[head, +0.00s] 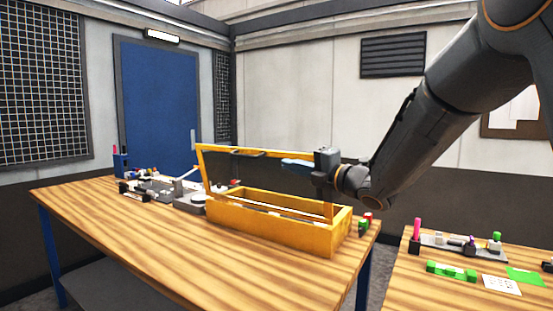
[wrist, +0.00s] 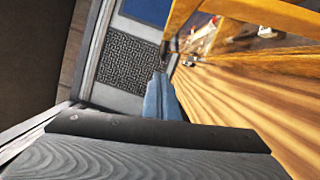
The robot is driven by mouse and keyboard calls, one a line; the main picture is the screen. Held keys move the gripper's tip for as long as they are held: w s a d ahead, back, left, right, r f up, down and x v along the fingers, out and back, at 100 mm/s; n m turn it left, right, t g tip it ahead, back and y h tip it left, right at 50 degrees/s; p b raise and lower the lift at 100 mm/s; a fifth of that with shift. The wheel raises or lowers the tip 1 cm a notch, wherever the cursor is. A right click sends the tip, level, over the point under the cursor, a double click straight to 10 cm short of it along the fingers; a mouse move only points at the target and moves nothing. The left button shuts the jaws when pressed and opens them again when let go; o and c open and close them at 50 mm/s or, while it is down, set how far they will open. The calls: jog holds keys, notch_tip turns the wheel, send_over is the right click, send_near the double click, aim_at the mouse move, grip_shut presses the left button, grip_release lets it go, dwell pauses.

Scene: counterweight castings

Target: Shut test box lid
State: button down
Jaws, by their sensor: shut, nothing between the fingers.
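The yellow test box (head: 268,226) stands on the wooden table in the head view. Its lid (head: 232,150), a yellow frame, is raised and stands up from the box. Yellow bars (wrist: 262,12) show there to the right of the fingertips. I cannot tell whether the fingers touch the lid. My gripper hides part of the lid's right side.
The wooden table (head: 150,225) has bare room in front of the box. Grey fixtures and small parts (head: 165,188) lie left of the box. Small red and green pieces (head: 365,222) are at its right end. A second table (head: 430,295) at right holds several coloured parts.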

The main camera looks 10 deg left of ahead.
jog(key=w+a+r+p, duration=0.1)
jog(key=w+a+p, duration=0.3)
jog(key=w, duration=0.5)
jog(key=shift+w+a+p, duration=0.15)
jog(key=shift+a+p, duration=0.25)
jog(key=shift+a, duration=0.6)
jog(key=shift+r, duration=0.1)
jog(key=shift+w, duration=0.1)
